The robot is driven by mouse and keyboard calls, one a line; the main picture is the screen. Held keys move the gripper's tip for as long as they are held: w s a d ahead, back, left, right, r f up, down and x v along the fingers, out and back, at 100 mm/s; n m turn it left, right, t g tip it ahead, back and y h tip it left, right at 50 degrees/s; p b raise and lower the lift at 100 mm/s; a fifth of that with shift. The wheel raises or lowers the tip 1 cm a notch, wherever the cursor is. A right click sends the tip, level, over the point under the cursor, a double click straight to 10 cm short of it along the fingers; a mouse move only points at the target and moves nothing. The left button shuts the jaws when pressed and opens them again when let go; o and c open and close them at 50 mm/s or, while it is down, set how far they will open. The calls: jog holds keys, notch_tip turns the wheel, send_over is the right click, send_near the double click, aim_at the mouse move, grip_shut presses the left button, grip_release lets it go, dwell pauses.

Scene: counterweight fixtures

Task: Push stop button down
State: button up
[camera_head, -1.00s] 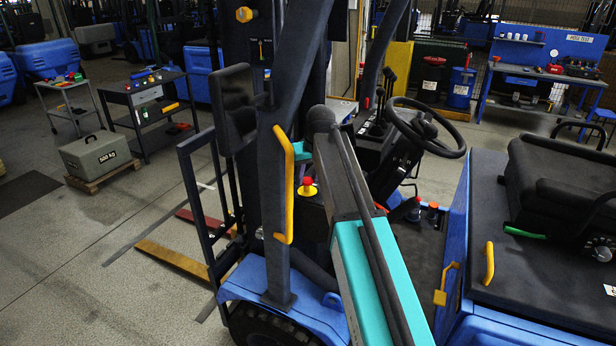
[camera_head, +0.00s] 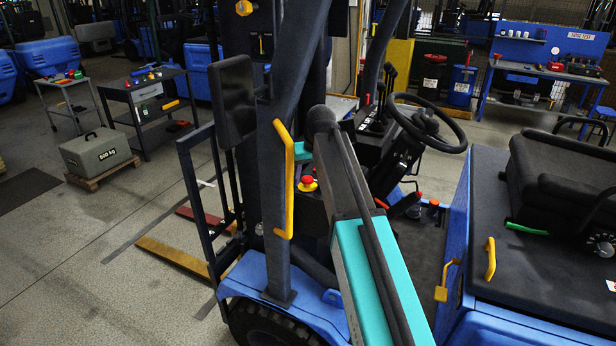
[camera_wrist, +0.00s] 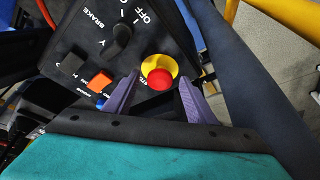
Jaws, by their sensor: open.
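The stop button is a round red cap (camera_wrist: 159,78) on a yellow collar. It sits on the dark control panel (camera_wrist: 85,35) of the blue forklift. In the head view the stop button (camera_head: 307,181) shows just right of the yellow grab handle. In the wrist view my gripper (camera_wrist: 159,82) is open, with one purple finger on each side of the button's near part. Nothing is held between the fingers. I cannot tell whether they touch the button or how deep the cap sits. In the head view my teal and dark arm hides the fingers.
The panel also carries a black rotary knob (camera_wrist: 121,37) and an orange button (camera_wrist: 99,81) close to the left finger. The yellow handle (camera_head: 284,180) and dark pillar stand left of the button. The steering wheel (camera_head: 428,122) and levers lie to the right.

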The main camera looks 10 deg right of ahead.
jog(key=b+v, duration=0.4)
jog(key=v, duration=0.9)
jog(key=shift+s+r+b, duration=0.15)
jog(key=shift+r+b, duration=0.2)
jog(key=shift+b, duration=0.05)
dwell(0.4)
